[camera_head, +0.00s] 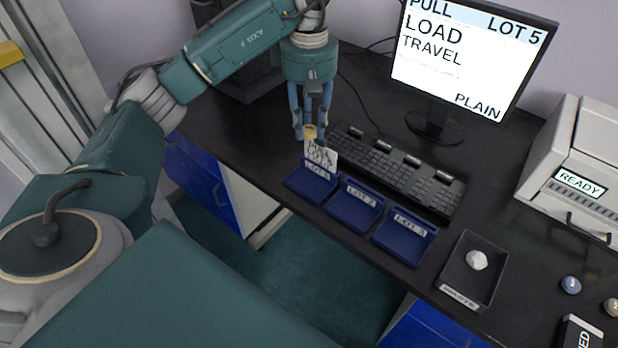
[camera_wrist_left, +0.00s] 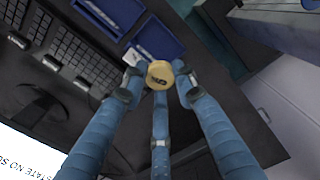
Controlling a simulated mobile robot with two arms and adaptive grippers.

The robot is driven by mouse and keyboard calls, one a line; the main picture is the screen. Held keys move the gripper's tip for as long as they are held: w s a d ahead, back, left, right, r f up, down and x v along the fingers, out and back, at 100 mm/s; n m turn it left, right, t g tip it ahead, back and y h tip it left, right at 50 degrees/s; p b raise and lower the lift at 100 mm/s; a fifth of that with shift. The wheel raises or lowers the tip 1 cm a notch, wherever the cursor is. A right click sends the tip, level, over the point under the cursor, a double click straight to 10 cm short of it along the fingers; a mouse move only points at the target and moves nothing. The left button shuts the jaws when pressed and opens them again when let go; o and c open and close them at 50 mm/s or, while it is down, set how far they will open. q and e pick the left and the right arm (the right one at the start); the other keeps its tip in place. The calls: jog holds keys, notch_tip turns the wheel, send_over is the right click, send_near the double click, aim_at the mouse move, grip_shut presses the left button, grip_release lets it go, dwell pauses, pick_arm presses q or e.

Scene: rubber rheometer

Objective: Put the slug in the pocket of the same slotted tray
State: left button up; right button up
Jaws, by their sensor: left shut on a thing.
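My left gripper (camera_head: 311,126) points down and is shut on a tan slug (camera_head: 310,133). The slug also shows between the fingertips in the left wrist view (camera_wrist_left: 160,75), with a dark mark on its face. It is held above the back of the leftmost blue tray (camera_head: 305,186), apart from the tray floor as far as I can tell. A white card (camera_head: 321,153) with writing stands at that tray's back, just below the slug. Two more blue trays, a middle one labelled LOT 2 (camera_head: 350,212) and a right one (camera_head: 404,240), stand beside it. My right gripper is out of view.
A keyboard (camera_head: 395,168) lies behind the trays, with a monitor (camera_head: 470,60) reading LOAD, TRAVEL, LOT 5 and PLAIN. A dark waste tray (camera_head: 470,285) holds a pale lump (camera_head: 477,260). A machine (camera_head: 580,165) reads READY at right. Two small round pieces lie near it.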

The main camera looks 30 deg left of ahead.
pick_arm(q)
send_over(309, 184)
notch_tip(309, 184, down, 12)
jog(key=shift+r, duration=0.25)
jog(key=shift+f, duration=0.5)
notch_tip(309, 184, down, 4)
jog(key=shift+r+p, duration=0.25)
jog(key=shift+p, duration=0.2)
jog(key=shift+f, duration=0.1)
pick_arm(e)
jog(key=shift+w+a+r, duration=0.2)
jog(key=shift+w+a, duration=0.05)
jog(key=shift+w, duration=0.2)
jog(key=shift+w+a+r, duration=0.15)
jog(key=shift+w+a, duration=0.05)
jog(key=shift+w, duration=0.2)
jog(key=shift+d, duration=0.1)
pick_arm(q)
jog(key=shift+f+b, duration=0.65)
jog(key=shift+b, duration=0.05)
jog(key=o, duration=0.7)
jog(key=shift+r, duration=0.1)
jog(key=shift+c, duration=0.2)
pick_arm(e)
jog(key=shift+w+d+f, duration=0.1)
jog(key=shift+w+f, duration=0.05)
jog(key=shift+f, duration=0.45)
